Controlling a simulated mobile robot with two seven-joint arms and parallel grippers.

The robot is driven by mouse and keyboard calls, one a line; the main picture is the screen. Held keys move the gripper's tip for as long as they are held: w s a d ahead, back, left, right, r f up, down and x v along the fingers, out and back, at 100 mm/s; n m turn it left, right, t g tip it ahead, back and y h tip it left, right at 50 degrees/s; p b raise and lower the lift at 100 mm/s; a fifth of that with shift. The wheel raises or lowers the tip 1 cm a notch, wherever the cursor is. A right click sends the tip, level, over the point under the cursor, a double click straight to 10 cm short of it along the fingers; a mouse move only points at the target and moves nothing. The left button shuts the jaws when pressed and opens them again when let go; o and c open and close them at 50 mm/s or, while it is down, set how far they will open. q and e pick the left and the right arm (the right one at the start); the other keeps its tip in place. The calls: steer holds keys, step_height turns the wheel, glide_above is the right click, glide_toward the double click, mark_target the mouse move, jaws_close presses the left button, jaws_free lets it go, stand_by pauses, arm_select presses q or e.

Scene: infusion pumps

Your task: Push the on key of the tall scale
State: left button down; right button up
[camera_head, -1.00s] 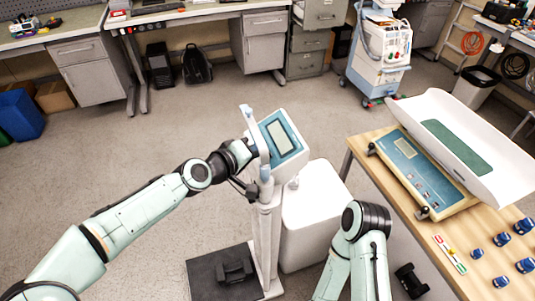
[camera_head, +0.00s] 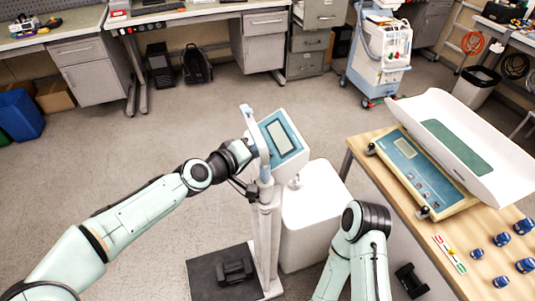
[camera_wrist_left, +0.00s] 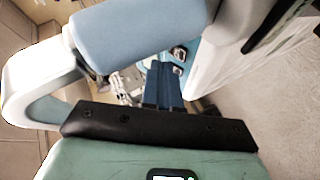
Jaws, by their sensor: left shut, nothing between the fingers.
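The tall scale (camera_head: 266,225) stands upright in the middle of the head view, with a white and blue display head (camera_head: 283,137) tilted up on its column. My left arm reaches it from the left, and its wrist sits beside the pale blue handle. In the left wrist view my left gripper (camera_wrist_left: 164,68) is shut and empty, its blue fingers together. Their tips are at the light blue panel, close to small keys (camera_wrist_left: 179,55); I cannot tell whether they touch. The fingers partly cover the panel. My right gripper is out of view.
A wooden table (camera_head: 359,147) at right holds a baby scale with a white tray (camera_head: 402,108) and several blue weights (camera_head: 502,239). A white cabinet-like box (camera_head: 313,215) stands behind the tall scale's column. The floor to the left is clear.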

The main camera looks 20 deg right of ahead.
arm_select(q)
steer(key=shift+f, duration=0.1)
steer(key=shift+d+f+b, duration=0.2)
steer(key=shift+f+b, duration=0.1)
steer(key=shift+d+f, duration=0.1)
steer(key=shift+f, duration=0.05)
stand_by(0.7)
steer(key=shift+a+r, duration=0.3)
steer(key=shift+r, duration=0.3)
step_height(320, 180, up, 5)
steer(key=a+p, duration=0.1)
steer(key=a, duration=0.2)
steer(key=shift+r, duration=0.15)
steer(key=shift+d, duration=0.1)
stand_by(0.5)
